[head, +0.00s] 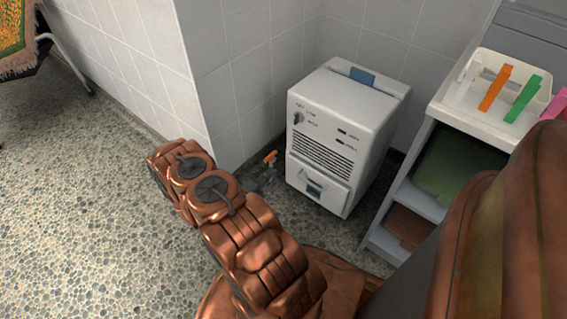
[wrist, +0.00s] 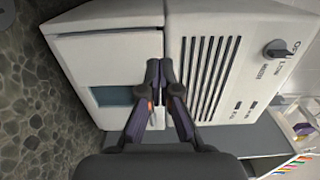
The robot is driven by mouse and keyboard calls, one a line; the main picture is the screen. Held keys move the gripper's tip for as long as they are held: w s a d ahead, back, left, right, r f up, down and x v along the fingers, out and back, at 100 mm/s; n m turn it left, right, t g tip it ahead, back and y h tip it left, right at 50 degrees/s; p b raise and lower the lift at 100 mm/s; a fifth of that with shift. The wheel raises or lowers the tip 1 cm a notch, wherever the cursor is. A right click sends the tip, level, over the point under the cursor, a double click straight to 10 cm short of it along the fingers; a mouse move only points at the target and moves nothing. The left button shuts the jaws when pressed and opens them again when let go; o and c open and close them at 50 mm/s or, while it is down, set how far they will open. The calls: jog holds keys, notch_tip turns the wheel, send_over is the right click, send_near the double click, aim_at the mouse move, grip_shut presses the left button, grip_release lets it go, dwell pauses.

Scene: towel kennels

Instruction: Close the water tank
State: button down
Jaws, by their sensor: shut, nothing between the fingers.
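The dehumidifier (head: 345,130) is a white box standing on the floor by the tiled wall. Its water tank (head: 318,186) is the lower front panel, with a dark window and a recess. In the wrist view the tank (wrist: 85,65) fills the left side, turned sideways, with a dark seam beside the grille panel. I cannot tell how far it stands out from the body. My gripper (wrist: 160,68) is shut and empty, its tips in front of the seam between tank and grille. In the head view my gripper (head: 265,178) is small and dark, left of the tank.
A grey shelf unit (head: 430,180) stands close on the right, with a white tray (head: 478,92) of coloured clips on top. A tiled wall corner (head: 215,90) is close on the left. Pebbled floor (head: 80,200) is open at the left.

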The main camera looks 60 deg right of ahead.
aim_at(288, 156)
jog(key=b+x, duration=0.2)
jog(key=x, duration=0.6)
jog(key=shift+d+b, duration=0.2)
jog(key=shift+b, duration=0.2)
